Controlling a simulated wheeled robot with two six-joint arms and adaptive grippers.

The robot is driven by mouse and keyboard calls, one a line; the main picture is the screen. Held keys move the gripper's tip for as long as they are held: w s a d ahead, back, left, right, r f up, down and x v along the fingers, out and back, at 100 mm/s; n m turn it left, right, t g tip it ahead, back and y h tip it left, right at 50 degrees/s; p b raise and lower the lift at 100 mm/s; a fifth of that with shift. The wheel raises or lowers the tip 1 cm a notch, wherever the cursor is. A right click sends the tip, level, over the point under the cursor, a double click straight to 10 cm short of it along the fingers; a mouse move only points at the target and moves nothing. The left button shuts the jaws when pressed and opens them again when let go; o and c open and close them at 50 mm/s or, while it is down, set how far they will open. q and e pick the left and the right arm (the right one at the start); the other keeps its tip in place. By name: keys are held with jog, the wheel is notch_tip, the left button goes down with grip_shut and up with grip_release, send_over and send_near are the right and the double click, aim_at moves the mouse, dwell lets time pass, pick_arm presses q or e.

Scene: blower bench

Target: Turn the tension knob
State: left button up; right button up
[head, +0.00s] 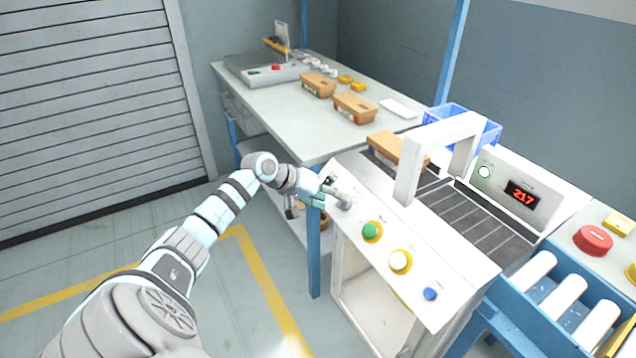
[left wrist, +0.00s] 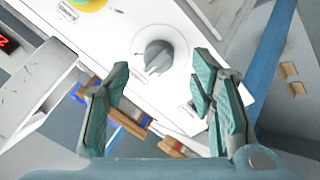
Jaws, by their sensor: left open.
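The tension knob (left wrist: 158,57) is a grey round knob with a raised grip bar on the white machine panel, seen in the left wrist view. My left gripper (left wrist: 165,85) is open, with its teal-padded fingers spread on either side of the knob in that view. The fingertips look close to the knob, but I cannot tell whether they touch it. In the head view my left gripper (head: 333,196) is at the far left end of the panel (head: 407,250), and it partly hides the knob. My right gripper does not show.
A green button (head: 370,231), a white button (head: 400,261) and a blue button (head: 430,294) line the panel. A white arch (head: 440,150) spans the dark conveyor (head: 470,217). A display (head: 522,194) reads 217. A bench (head: 290,125) with boxes stands behind.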

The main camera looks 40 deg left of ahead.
pick_arm(q)
jog(key=v, duration=0.7)
jog(key=shift+s+r, duration=0.2)
jog(key=shift+a, duration=0.15)
